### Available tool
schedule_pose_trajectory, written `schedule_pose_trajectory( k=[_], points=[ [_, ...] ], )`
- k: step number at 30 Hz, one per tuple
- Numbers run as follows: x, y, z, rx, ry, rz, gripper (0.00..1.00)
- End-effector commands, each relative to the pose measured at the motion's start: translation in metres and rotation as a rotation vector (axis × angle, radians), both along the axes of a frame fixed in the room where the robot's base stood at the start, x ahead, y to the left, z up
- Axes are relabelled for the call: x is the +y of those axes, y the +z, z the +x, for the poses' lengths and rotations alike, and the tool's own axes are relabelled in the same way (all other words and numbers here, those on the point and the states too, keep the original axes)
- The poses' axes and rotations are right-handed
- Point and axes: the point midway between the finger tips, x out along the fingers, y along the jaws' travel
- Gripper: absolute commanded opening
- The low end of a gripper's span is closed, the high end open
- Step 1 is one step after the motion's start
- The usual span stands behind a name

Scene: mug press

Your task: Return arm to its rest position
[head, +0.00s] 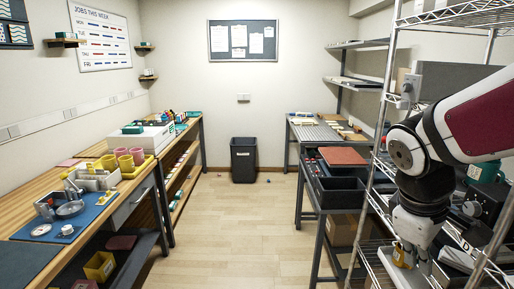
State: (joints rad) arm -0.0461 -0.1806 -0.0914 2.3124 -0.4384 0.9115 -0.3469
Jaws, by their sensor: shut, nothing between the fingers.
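My gripper (408,262) hangs at the lower right of the head view, pointing down in front of the wire shelf rack (372,192). It is shut and empty. A small yellow-brown object (402,255) shows at its fingertips; I cannot tell whether it touches them or stands behind. My arm reaches in from the right edge and hides part of the rack.
A wooden bench (25,225) with a blue mat (95,212), pink mugs (123,161) and a yellow bin (99,266) below runs along the left. A black waste bin (244,160) stands at the back wall. The middle floor (245,225) is clear.

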Motion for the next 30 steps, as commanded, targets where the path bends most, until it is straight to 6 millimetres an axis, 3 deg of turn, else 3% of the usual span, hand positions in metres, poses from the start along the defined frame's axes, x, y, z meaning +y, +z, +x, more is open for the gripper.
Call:
schedule_pose_trajectory(
  k=[6,13,19,30],
  points=[
    [0.039,0.031,-0.060,-0.170,-0.224,0.190,0.00],
    [0.074,0.044,-0.108,-0.286,-0.405,0.371,0.00],
    [0.089,0.046,-0.125,-0.322,-0.473,0.444,0.00],
    [0.089,0.046,-0.125,-0.324,-0.478,0.448,0.00]
  ],
)
